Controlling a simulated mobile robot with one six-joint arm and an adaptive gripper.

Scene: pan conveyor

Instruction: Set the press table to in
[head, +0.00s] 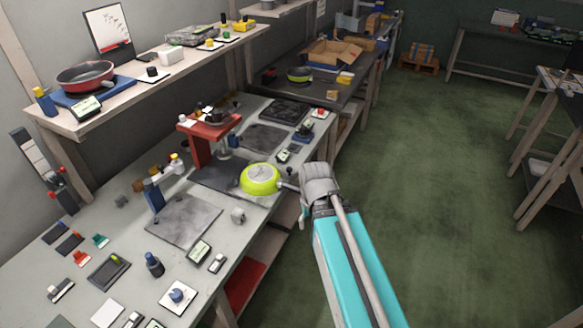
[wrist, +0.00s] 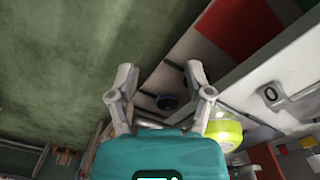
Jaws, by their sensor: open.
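The red press (head: 207,138) stands at the middle of the workbench. A dark flat plate (head: 213,177), perhaps the press table, lies under and in front of it; I cannot tell its set position. A lime-green pan (head: 260,178) sits at the plate's right end, its handle pointing toward my gripper (head: 308,187). My gripper is just off the bench's front edge. In the wrist view my gripper (wrist: 159,75) has its fingers apart, with a dark round end (wrist: 167,103) seen between them, possibly the handle's. The lime pan (wrist: 224,130) is beside the right finger.
The bench (head: 255,218) holds several small switches and displays. A grey plate (head: 184,220) lies to the left. A shelf (head: 150,88) above carries a red pan (head: 85,76). Green floor (head: 430,190) to the right is clear.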

